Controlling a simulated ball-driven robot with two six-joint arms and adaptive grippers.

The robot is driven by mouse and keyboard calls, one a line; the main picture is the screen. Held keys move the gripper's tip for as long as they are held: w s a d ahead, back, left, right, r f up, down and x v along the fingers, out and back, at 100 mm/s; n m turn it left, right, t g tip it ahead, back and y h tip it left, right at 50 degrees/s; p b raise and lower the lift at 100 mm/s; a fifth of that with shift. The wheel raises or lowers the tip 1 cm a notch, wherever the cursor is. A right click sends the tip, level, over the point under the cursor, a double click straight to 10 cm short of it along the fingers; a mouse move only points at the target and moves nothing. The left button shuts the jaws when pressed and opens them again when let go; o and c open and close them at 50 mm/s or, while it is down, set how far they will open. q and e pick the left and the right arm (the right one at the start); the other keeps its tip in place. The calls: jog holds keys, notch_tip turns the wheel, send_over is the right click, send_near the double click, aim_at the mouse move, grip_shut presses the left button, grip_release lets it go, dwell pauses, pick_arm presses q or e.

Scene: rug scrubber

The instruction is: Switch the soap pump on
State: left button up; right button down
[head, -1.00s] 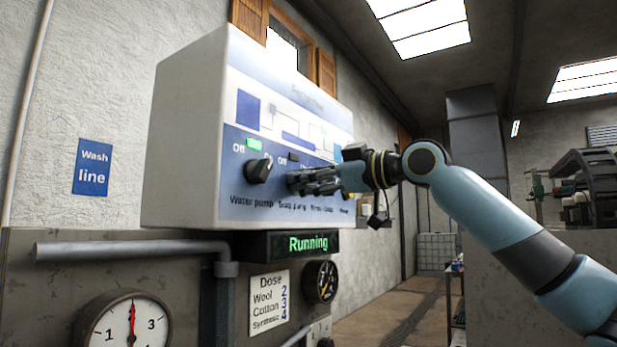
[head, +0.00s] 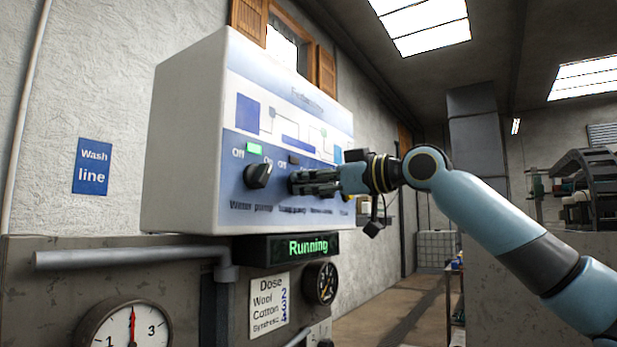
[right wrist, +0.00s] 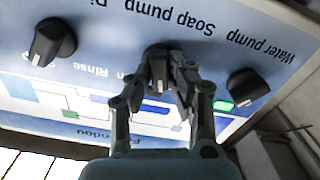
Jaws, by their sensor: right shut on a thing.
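The control panel (head: 190,140) is a white box with a blue face on the wall. The soap pump knob (right wrist: 156,52) is dark and round, above its "Soap pump" label in the head view. My right gripper (head: 297,183) is shut on this knob and hides most of it in the head view. In the right wrist view, which is upside down, the two fingers of the gripper (right wrist: 163,76) sit on either side of the knob. The lamp (head: 293,160) above the soap pump knob looks dark. My left gripper is not in view.
The water pump knob (head: 258,175) is close beside my gripper, with a green lit lamp (head: 254,148) above it. A display (head: 300,246) under the panel reads "Running".

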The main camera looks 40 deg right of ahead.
aim_at(294, 133)
jog(key=shift+d+m+p, duration=0.2)
jog(key=shift+m+p, duration=2.45)
jog(key=shift+m, duration=2.05)
jog(key=c, duration=1.2)
grip_release()
jog(key=shift+c, duration=0.2)
notch_tip(294, 133, up, 10)
jog(key=shift+w, duration=0.1)
